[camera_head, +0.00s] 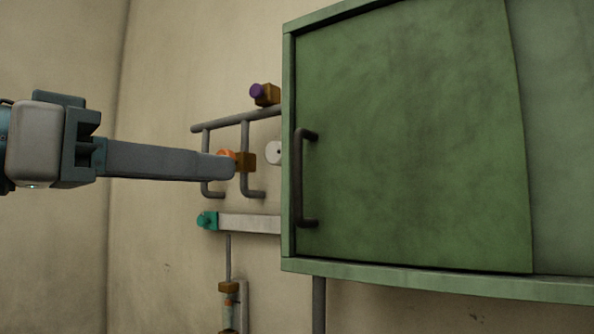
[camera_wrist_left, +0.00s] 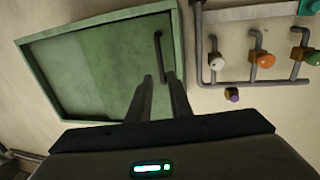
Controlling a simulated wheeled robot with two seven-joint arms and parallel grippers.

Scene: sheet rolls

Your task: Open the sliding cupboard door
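The green cupboard's sliding door (camera_head: 415,140) sits at the left end of the cupboard frame, against its left side post. Its dark upright bar handle (camera_head: 305,178) is near the door's left edge. My left gripper (camera_head: 230,166) points right in the head view, its tips left of the handle and apart from it in the picture. In the left wrist view its two fingers (camera_wrist_left: 160,78) are spread with a gap, empty, and the handle (camera_wrist_left: 159,55) shows just beyond the tips. The door (camera_wrist_left: 100,65) shows there too. My right gripper is in neither view.
Left of the cupboard, grey wall pipes (camera_head: 245,135) carry a purple knob (camera_head: 257,91) and an orange knob (camera_wrist_left: 265,60), partly behind my fingers in the head view. A teal-ended pale bar (camera_head: 248,223) runs below. A second cupboard panel (camera_head: 565,130) is at right.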

